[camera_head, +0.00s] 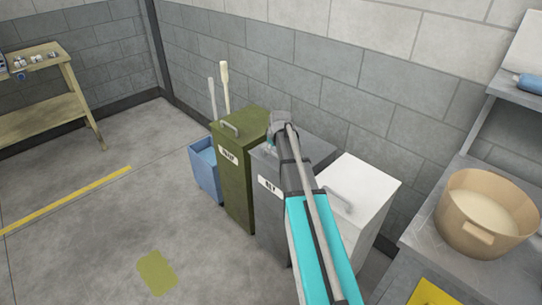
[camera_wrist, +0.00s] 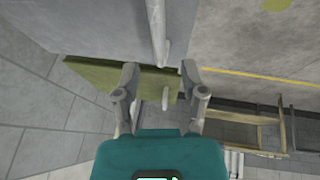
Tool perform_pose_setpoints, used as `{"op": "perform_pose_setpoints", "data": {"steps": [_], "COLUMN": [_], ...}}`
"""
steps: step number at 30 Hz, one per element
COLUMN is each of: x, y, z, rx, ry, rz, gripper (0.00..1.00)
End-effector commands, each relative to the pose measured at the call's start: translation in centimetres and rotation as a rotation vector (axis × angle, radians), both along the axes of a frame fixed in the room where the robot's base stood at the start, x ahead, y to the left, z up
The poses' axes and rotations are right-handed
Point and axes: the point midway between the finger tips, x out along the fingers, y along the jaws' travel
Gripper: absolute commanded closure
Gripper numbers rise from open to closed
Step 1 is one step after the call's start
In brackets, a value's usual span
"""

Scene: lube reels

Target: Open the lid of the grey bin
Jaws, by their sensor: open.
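The grey bin (camera_head: 270,217) stands between a green bin and a white bin. Its lid (camera_head: 318,150) looks shut, and a white label is on its front. My gripper (camera_head: 270,144) is over the lid's left part, and my arm hides much of the bin and its handle in the head view. In the wrist view, my gripper (camera_wrist: 160,70) is open and empty. A pale bar handle (camera_wrist: 158,32) on the grey lid (camera_wrist: 100,30) runs toward the gap between the fingers. I cannot tell whether a finger touches it.
The green bin (camera_head: 236,185), with its own handle, is close on the left, and the white bin (camera_head: 362,190) on the right. A blue bin (camera_head: 204,168) with upright tools is farther left. A tan tub (camera_head: 488,210) sits on a grey bench at right. Floor in front is open.

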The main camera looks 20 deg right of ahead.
Motion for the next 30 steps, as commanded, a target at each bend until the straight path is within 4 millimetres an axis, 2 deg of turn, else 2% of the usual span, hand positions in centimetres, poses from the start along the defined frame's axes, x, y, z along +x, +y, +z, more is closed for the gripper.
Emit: {"op": "perform_pose_setpoints", "data": {"steps": [1, 9, 26, 30], "x": [0.3, 1.1, 1.4, 1.4], "y": [0.0, -0.1, -0.2, -0.2], "z": [-0.8, -2.5, -3.0, -3.0], "rx": [0.000, 0.000, 0.000, 0.000], "ry": [0.000, 0.000, 0.000, 0.000], "rz": [0.000, 0.000, -0.001, -0.001], "gripper": [0.46, 0.46, 0.46, 0.68]}}
